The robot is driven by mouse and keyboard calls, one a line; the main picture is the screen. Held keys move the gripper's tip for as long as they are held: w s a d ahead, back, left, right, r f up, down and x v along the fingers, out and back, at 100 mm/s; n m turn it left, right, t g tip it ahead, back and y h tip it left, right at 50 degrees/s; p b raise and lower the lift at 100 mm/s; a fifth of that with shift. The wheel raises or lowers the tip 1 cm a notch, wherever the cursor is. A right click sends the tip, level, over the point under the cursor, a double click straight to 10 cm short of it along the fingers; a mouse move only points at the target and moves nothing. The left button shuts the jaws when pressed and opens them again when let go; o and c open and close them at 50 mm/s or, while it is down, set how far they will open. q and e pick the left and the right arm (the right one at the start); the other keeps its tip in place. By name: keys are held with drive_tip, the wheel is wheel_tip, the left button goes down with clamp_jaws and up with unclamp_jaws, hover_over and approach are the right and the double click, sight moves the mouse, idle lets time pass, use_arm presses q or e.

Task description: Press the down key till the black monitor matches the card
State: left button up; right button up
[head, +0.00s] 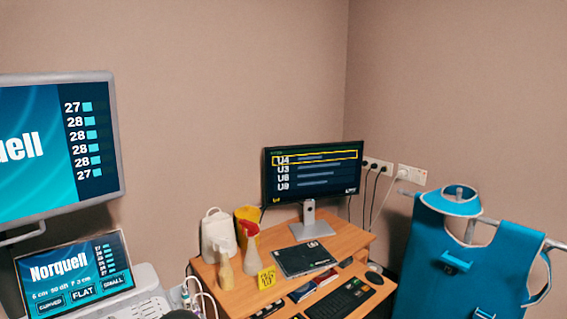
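The black monitor (312,172) stands on a grey stand at the back of the wooden desk. Its screen lists U4, U3, U8 and U9 from top to bottom, and a yellow frame surrounds the top row, U4. A small yellow card (267,278) with dark marks stands near the desk's front left; its marks are too small to read surely. A black keyboard (345,300) lies at the desk's front right, partly cut off by the picture's bottom edge. I cannot make out its down key. Neither of my grippers shows.
The desk (336,243) also bears a dark book (304,259), a mouse (374,278), a white container (217,234), a yellow container (246,217) and bottles (250,250). An ultrasound machine with a large screen (50,150) stands left. Blue aprons (450,260) hang right.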

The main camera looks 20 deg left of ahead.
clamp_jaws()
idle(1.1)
